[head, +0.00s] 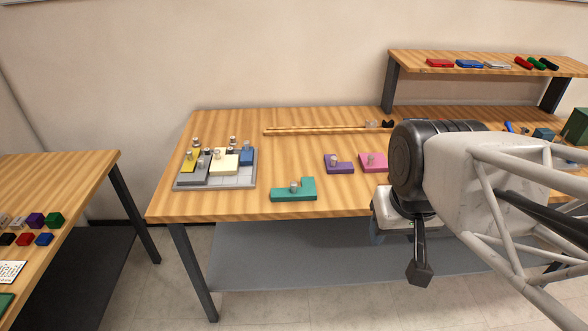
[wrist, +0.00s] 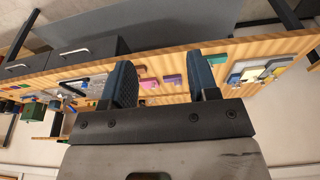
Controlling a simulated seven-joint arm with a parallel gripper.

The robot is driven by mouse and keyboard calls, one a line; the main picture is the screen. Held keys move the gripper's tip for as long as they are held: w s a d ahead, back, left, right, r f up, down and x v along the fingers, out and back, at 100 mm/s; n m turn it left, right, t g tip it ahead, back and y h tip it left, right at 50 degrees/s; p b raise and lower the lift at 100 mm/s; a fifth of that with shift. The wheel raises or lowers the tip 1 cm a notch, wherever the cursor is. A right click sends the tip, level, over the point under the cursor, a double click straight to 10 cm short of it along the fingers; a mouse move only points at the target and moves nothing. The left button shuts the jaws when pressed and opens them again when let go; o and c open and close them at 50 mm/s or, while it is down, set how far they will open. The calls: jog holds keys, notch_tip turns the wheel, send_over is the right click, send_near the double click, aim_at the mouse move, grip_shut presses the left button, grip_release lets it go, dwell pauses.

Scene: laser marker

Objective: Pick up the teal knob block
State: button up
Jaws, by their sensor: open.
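The teal knob block (head: 292,195) is an L-shaped piece with a silver knob, lying near the front edge of the wooden table. In the wrist view a part of the teal block (wrist: 217,59) shows just right of the right finger, partly hidden by it. My gripper (wrist: 163,80) is open, with its two dark fingers apart and nothing between them. In the head view my gripper is right of the teal block, off the table's front edge, and well apart from it.
A purple knob block (head: 339,164) and a pink knob block (head: 373,162) lie right of and behind the teal block. A grey tray (head: 240,179) with several knob blocks sits to the left. Wooden sticks (head: 315,130) lie behind. A raised shelf (head: 410,68) stands back right.

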jog(key=shift+w, duration=0.1)
jog(key=n+t+y, duration=0.1)
jog(key=n+t, duration=0.1)
jog(key=n, duration=0.1)
send_near(294, 183)
jog(key=x, duration=0.2)
jog(key=shift+w+d+f, duration=0.1)
jog(key=shift+f, duration=0.15)
jog(key=shift+f, duration=0.15)
jog(key=shift+x, duration=1.25)
jog(key=shift+x, duration=2.55)
